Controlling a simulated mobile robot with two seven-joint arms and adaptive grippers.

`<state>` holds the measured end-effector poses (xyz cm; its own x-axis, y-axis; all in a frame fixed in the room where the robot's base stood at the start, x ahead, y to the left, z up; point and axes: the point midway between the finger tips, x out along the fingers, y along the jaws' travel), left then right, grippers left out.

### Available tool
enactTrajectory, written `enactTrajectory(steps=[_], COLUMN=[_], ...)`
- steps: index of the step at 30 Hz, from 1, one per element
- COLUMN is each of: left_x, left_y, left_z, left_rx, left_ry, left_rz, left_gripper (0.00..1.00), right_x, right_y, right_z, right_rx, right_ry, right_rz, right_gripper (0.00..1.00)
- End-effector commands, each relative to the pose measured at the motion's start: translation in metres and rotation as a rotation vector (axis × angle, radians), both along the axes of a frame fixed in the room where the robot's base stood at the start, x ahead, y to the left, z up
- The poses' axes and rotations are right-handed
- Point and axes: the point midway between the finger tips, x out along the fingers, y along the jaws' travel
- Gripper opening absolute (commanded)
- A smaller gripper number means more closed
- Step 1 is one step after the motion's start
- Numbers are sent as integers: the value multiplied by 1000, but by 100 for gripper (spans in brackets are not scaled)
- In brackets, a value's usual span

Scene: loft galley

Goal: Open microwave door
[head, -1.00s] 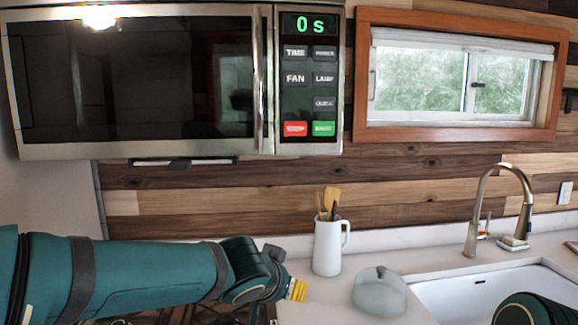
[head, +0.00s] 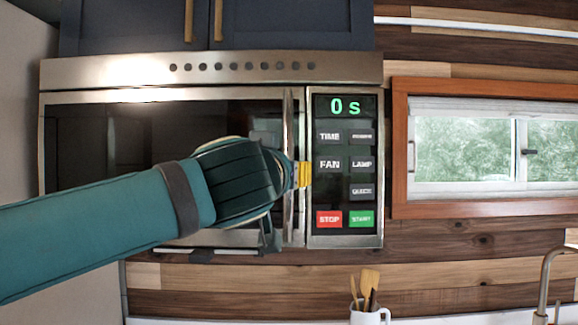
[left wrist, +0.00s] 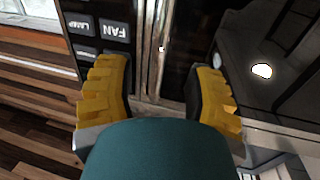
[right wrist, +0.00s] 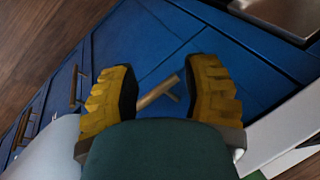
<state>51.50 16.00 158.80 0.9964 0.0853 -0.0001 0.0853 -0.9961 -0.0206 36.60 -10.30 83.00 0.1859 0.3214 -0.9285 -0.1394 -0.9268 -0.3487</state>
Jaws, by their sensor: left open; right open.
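The microwave (head: 210,70) is mounted on the wall below dark cabinets, and its dark glass door (head: 90,150) is closed. Its upright metal handle (head: 288,115) runs along the door's right edge, next to the control panel (head: 345,190), which reads 0 s. My left gripper (head: 303,175) is at the handle's mid-height. In the left wrist view the open yellow fingers of this gripper (left wrist: 160,90) stand on either side of the handle (left wrist: 152,45), with gaps on both sides. My right gripper (right wrist: 160,88) is open and empty, seen only in the right wrist view.
In the right wrist view, blue cabinet fronts (right wrist: 145,40) with a bar handle (right wrist: 158,92) lie beyond the right fingers. In the head view, a window (head: 470,150) is right of the microwave, and a white utensil jug (head: 368,317) and a faucet (head: 546,280) stand below.

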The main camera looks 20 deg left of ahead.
Motion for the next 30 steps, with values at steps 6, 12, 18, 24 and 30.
enactTrajectory(steps=[6,12,18,24,30], left_x=[42,66,74,74,74], left_y=[3,5,6,6,6], left_z=[1,1,0,0,0], left_rx=[2,1,1,1,1], left_ry=[2,1,0,0,0], left_rz=[1,0,-1,-1,-1], left_gripper=[53,53,53,53,0], right_x=[0,0,-1,-1,-1], right_y=[-1,-1,-1,-1,-1], right_z=[14,22,23,23,23], right_rx=[3,4,5,5,5], right_ry=[-1,-1,0,0,0], right_rz=[0,1,1,1,1], right_gripper=[47,47,47,47,47])
